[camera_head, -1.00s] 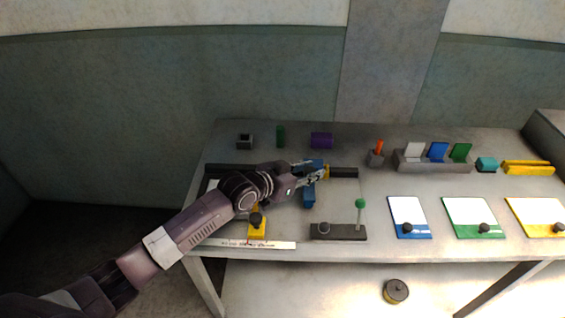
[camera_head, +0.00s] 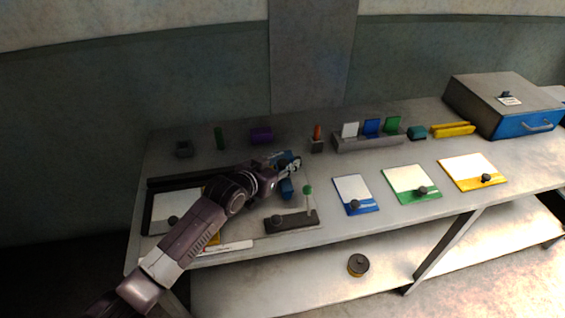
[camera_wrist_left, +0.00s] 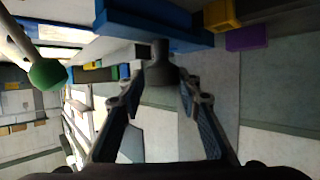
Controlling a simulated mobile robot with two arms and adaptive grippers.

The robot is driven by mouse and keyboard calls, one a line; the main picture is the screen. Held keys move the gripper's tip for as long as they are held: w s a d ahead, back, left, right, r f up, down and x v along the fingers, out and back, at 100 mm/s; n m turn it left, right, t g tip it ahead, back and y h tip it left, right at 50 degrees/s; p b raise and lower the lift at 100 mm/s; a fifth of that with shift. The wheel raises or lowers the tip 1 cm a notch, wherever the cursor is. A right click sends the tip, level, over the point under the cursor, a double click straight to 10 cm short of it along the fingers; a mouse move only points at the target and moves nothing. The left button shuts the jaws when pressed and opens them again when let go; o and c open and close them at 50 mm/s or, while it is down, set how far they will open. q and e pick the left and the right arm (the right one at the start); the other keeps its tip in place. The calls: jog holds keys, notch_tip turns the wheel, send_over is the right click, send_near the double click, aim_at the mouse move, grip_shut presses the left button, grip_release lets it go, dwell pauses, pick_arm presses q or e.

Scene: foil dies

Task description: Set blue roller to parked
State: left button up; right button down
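In the left wrist view the blue body (camera_wrist_left: 165,30) runs across the top. A dark grey knob (camera_wrist_left: 161,72) stands below it. The two fingers of my left gripper (camera_wrist_left: 162,88) are spread, one on each side of the knob, with gaps visible. Whether a tip touches it I cannot tell. My right gripper is not in view.
A dark base with a green-topped lever (camera_head: 308,190) stands just right and in front of the roller. A purple block (camera_head: 261,136) and an orange-handled piece (camera_head: 317,132) stand behind. Colored boards, including a green one (camera_head: 411,184), lie right. A blue-fronted drawer box (camera_head: 500,105) is far right.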

pick_arm(q)
jog(key=shift+o, duration=1.3)
jog(key=shift+w+d, duration=0.1)
jog(key=shift+d, duration=0.05)
jog(key=shift+s+a, duration=0.3)
jog(key=shift+a, duration=0.05)
jog(key=v, duration=1.1)
jog(key=shift+s+r, duration=0.15)
jog(key=shift+r, duration=0.05)
jog(key=shift+d, duration=0.1)
